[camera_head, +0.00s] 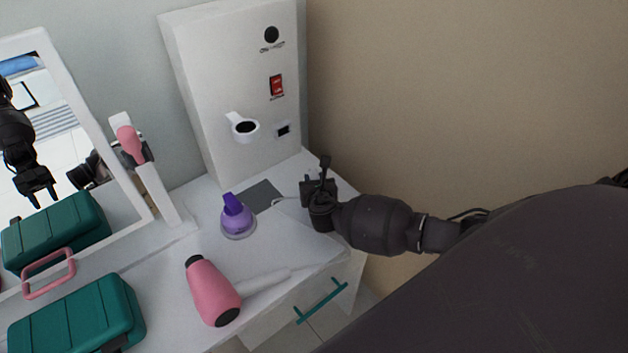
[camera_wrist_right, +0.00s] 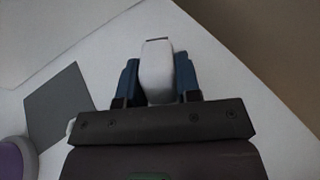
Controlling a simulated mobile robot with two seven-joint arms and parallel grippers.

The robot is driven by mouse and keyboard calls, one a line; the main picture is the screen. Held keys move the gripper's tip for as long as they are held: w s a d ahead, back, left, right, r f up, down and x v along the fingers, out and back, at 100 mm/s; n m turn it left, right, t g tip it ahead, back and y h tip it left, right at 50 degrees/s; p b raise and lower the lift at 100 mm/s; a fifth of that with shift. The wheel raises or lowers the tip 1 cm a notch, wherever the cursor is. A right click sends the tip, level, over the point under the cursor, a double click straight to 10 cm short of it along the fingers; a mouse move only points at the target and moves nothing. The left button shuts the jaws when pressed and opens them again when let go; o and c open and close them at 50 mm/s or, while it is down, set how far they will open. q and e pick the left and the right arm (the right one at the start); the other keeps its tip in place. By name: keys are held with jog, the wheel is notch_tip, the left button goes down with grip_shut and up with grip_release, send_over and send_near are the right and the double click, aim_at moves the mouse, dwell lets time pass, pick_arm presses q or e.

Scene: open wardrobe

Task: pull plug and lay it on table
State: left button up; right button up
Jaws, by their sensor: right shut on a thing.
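My right gripper (camera_head: 318,188) is over the right part of the white table (camera_head: 300,238), near the foot of the white panel (camera_head: 225,75). In the right wrist view its blue fingers (camera_wrist_right: 158,80) are shut on a white plug (camera_wrist_right: 157,68), which is above the table top. In the head view the gripper hides most of the plug. A short piece of white cord (camera_head: 284,201) shows to the left of the gripper. The dark socket (camera_head: 283,130) on the panel has nothing in it. My left gripper does not show directly.
A teal case (camera_head: 80,315) and a mirror (camera_head: 60,120) stand farther left. The mirror reflects part of a robot arm. The table's right edge is close.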

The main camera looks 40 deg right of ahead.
jog(key=o, duration=1.4)
jog(key=shift+s+a+r+p, duration=0.15)
jog(key=shift+s+r+p, duration=0.1)
jog(key=shift+r+p, duration=0.5)
jog(key=shift+s+a+r+p, duration=0.25)
jog(key=shift+s+r+p, duration=0.25)
jog(key=shift+r+p, duration=0.45)
jog(key=shift+s+a+r+p, duration=0.2)
jog(key=shift+s+r+p, duration=0.35)
jog(key=shift+p, duration=0.55)
jog(key=shift+s+a+r+p, duration=0.15)
jog(key=shift+s+r+p, duration=0.15)
jog(key=shift+r+p, duration=0.55)
jog(key=shift+s+p, duration=0.1)
jog(key=shift+p, duration=0.2)
jog(key=shift+a, duration=0.1)
